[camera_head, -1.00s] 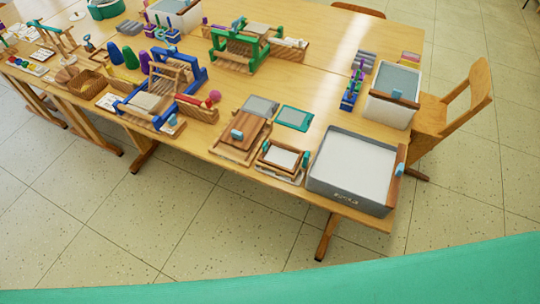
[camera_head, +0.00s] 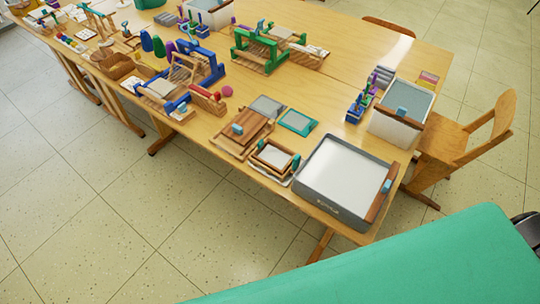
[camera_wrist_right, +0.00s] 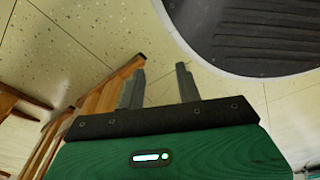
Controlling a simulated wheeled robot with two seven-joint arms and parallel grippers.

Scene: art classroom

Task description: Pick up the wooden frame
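A small wooden frame (camera_head: 258,154) with teal clips and a pale screen lies near the table's front edge in the head view, left of a large grey tub (camera_head: 303,182). A flat wooden board piece (camera_head: 231,142) with a light-blue part lies just left of it. My right gripper (camera_wrist_right: 160,84) shows in the right wrist view, with its two dark fingers apart and nothing between them. It is away from the frame, which is not in that view. My left gripper is not in view.
The long wooden table (camera_head: 330,105) carries blue and green looms (camera_head: 258,50) and a second tub (camera_head: 378,125) at the right. A wooden chair (camera_head: 470,140) stands at its right end. Open tiled floor (camera_head: 130,225) lies in front.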

